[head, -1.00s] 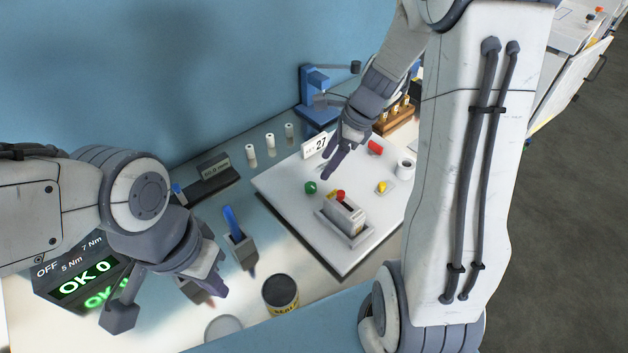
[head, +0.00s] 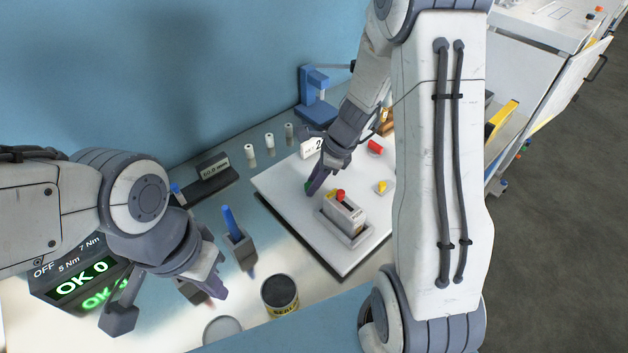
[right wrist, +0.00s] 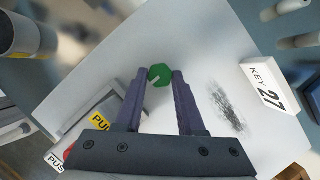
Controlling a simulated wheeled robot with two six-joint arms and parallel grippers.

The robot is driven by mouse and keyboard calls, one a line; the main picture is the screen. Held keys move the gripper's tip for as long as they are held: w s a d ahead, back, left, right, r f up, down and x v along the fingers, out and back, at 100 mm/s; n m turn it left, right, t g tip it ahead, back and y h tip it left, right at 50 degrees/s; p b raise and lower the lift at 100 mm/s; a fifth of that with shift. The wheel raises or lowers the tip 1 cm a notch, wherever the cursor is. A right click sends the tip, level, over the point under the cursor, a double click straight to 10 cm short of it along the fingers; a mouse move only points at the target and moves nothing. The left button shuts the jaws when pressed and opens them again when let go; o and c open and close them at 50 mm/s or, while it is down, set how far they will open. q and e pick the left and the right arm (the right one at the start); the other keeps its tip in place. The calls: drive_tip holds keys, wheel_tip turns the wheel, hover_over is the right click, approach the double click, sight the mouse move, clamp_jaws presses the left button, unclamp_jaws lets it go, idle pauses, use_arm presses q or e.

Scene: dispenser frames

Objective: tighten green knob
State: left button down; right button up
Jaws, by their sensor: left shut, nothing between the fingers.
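The green knob (right wrist: 160,75) stands on the white panel (head: 340,262). In the right wrist view it shows a pale line on its face. In the head view only a sliver of the knob (head: 307,187) shows beside my right fingers. My right gripper (head: 312,188) is open, pointing down at the panel. In the right wrist view its fingertips (right wrist: 160,74) lie on either side of the knob, with small gaps visible; I cannot tell whether they are level with it. My left gripper (head: 221,291) is shut and empty at the lower left, away from the panel.
A grey block with a red button (head: 341,195) stands near the knob. A red knob (head: 375,147), a yellow knob (head: 381,187) and a "KEY 27" sign (right wrist: 265,87) are also on the panel. A dark tin (head: 280,294) and a blue-handled tool (head: 231,222) stand left of it.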

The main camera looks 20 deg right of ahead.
clamp_jaws()
drive_tip(key=shift+r+n, duration=0.1)
drive_tip(key=shift+n, duration=0.2)
drive_tip(key=n+p, duration=0.1)
drive_tip(key=n+g+p, duration=0.1)
drive_tip(key=n, duration=0.1)
drive_tip(key=shift+w+n, duration=0.2)
drive_tip(key=shift+n, duration=0.1)
drive_tip(key=n+g, duration=0.1)
drive_tip(key=n+p, duration=0.1)
drive_tip(key=n, duration=0.1)
drive_tip(key=n+g+p, duration=0.1)
drive_tip(key=n, duration=0.1)
drive_tip(key=shift+w+g, duration=0.25)
drive_tip(key=shift+g, duration=0.05)
drive_tip(key=n+g+h+p, duration=0.1)
drive_tip(key=n, duration=0.4)
drive_tip(key=shift+w+a, duration=0.1)
drive_tip(key=shift+w, duration=0.05)
drive_tip(key=n+h, duration=0.1)
drive_tip(key=n, duration=0.1)
drive_tip(key=n+g, duration=0.1)
drive_tip(key=n, duration=0.2)
drive_tip(key=shift+w+a+h, duration=0.1)
drive_tip(key=shift+a+h, duration=0.05)
drive_tip(key=shift+h, duration=0.25)
drive_tip(key=shift+n, duration=0.4)
